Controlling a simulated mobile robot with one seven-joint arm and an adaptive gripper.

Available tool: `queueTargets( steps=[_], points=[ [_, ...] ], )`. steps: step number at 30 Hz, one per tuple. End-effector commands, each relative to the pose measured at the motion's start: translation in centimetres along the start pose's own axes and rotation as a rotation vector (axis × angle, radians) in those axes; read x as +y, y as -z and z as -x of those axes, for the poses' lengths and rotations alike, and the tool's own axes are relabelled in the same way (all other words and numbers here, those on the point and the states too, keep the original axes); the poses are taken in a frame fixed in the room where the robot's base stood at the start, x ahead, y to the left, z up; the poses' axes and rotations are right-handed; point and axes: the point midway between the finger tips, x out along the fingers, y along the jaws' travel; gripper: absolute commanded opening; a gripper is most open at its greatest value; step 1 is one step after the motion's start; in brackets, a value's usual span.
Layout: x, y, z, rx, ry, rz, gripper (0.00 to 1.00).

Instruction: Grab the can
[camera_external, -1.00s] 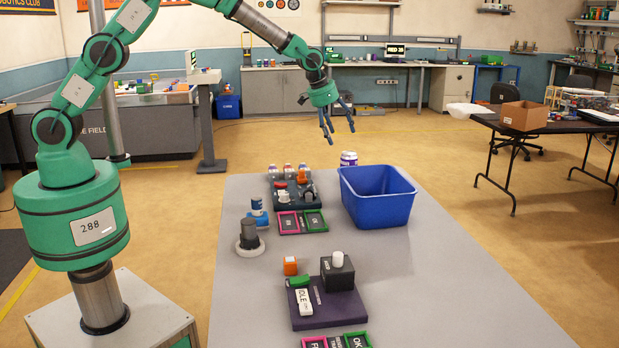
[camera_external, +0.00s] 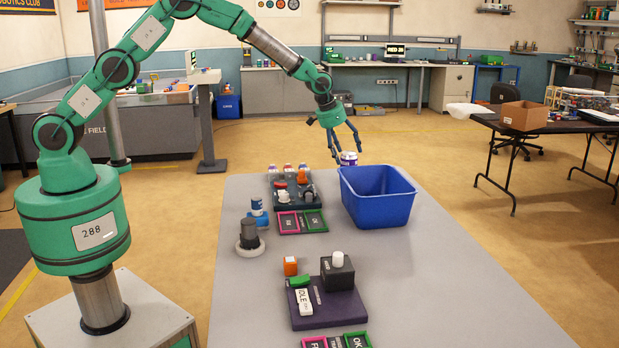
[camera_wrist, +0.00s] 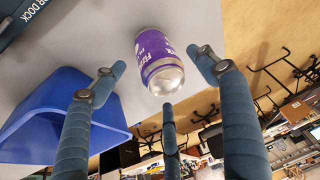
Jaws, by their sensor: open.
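The can (camera_external: 348,158) is purple with a silver end and stands at the far edge of the grey table, just behind the blue bin. In the wrist view the can (camera_wrist: 157,62) shows its purple label and bare metal end. My gripper (camera_external: 348,155) has three blue-grey fingers. In the wrist view my gripper (camera_wrist: 165,80) is open, with its fingers spread around the space by the can. The can lies between the two upper fingertips, and no finger clearly touches it. In the external view the fingertips partly overlap the can.
The blue bin (camera_external: 377,213) stands close in front of the can, to its right. A dark tray of small parts (camera_external: 297,195) lies to the left. A purple block with a dark box (camera_external: 325,307) is nearer. The table's right side (camera_external: 450,290) is clear.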

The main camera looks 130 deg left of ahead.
Motion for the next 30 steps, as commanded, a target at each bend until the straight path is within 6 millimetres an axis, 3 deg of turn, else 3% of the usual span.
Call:
queueTargets(
  steps=[11,30],
  points=[
    [0.0,0.0,-0.4,-0.001,0.0,0.0,0.73],
    [-0.1,0.0,-5.2,0.0,0.0,0.0,0.73]
  ],
)
